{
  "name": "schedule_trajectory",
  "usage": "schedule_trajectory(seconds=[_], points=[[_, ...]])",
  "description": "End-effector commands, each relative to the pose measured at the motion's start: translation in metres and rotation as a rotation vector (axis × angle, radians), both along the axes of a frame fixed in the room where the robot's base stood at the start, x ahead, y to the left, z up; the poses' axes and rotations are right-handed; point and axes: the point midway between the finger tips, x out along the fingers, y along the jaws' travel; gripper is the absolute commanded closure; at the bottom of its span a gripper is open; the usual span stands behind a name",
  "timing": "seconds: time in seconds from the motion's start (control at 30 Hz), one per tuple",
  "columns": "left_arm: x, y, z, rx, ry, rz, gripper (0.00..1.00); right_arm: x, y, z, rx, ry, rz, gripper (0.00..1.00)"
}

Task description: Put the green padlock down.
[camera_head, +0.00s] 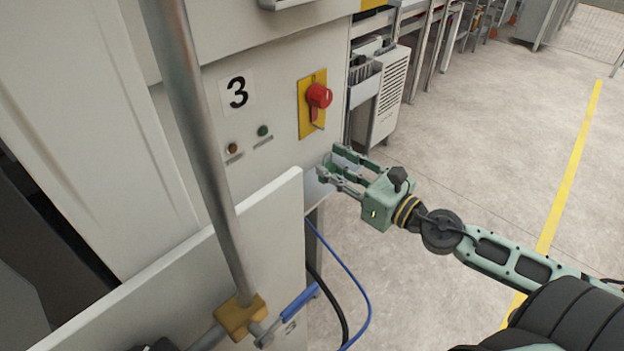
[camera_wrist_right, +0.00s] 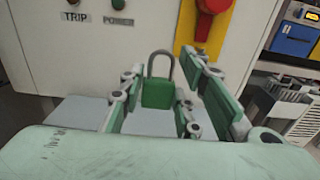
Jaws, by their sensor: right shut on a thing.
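The green padlock (camera_wrist_right: 157,94) shows upright in the right wrist view, with its grey shackle pointing up. My right gripper (camera_head: 335,167) is shut on the padlock, whose body sits between the fingers. A pale grey ledge (camera_wrist_right: 80,113) is below and behind the padlock in the wrist view. I cannot tell whether the padlock touches it. In the head view, the ledge (camera_head: 316,190) shows beside the gripper, and the fingers mostly hide the padlock.
A red rotary switch (camera_head: 318,96) on a yellow plate sits on the machine front above the gripper. A white panel (camera_head: 270,240) and a grey post (camera_head: 195,130) stand to the left. Blue and black cables hang below. Open floor (camera_head: 470,130) lies to the right.

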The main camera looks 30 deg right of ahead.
Motion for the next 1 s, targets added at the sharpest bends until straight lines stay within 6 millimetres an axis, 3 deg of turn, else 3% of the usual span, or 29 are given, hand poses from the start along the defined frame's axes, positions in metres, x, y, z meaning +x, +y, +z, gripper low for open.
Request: schedule_trajectory(seconds=[0.2,0.4,0.73,1.0], points=[[-0.001,-0.006,0.009,-0.007,0.001,0.000,0.60,0.033,0.014,-0.017,0.004,-0.004,-0.001,0.99],[-0.003,-0.018,0.009,-0.021,0.003,-0.003,0.60,0.054,0.023,-0.033,0.003,-0.001,0.001,0.99],[-0.003,-0.015,-0.020,-0.017,0.004,-0.005,0.60,0.057,0.025,-0.075,0.004,-0.001,0.000,0.99],[-0.004,-0.011,-0.020,-0.012,0.004,-0.002,0.60,0.056,0.025,-0.076,0.000,0.000,0.001,0.99]])
